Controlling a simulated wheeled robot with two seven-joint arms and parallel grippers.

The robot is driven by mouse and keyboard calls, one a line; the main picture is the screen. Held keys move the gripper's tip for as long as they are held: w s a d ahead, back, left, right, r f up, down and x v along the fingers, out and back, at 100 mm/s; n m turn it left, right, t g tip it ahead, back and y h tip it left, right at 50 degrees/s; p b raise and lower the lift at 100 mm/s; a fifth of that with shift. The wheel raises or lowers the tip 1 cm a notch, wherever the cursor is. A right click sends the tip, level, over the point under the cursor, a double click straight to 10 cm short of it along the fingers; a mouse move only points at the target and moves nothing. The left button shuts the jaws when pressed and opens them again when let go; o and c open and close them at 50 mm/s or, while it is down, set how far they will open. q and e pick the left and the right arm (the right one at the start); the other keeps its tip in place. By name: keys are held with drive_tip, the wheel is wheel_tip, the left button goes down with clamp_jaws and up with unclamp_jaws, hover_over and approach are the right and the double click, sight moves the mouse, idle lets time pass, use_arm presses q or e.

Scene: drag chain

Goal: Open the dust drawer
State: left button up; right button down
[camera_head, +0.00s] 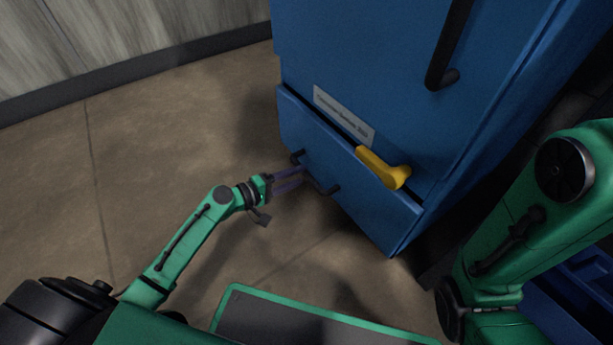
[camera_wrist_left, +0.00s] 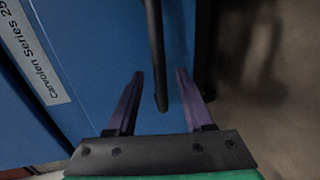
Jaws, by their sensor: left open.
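The blue dust drawer (camera_head: 345,175) sits low in the blue cabinet, with a dark gap along its top edge. Its black bar handle (camera_head: 326,189) is on the front face. My left gripper (camera_head: 303,176) is open at the handle, its purple fingers pointing at the drawer front. In the left wrist view the handle (camera_wrist_left: 157,50) runs down between the two open fingers (camera_wrist_left: 160,75), with a gap on each side. I cannot tell how deep the handle sits between them. My right arm shows at the right, but its gripper is out of view.
A yellow lever (camera_head: 384,168) sticks out above the drawer. The upper cabinet (camera_head: 370,60) has a long black handle (camera_head: 450,45) and a label plate (camera_head: 343,117). Bare floor (camera_head: 150,150) lies left of the drawer. A blue crate (camera_head: 570,300) is at the lower right.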

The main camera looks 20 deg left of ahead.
sight(306, 173)
use_arm(q)
drive_tip(key=x, duration=0.3)
drive_tip(key=shift+w+d+f+b, duration=0.1)
drive_tip(key=shift+w+d+b, duration=0.1)
drive_tip(key=shift+w+b, duration=0.15)
clamp_jaws()
drive_tip(key=shift+s, duration=0.1)
idle(1.0)
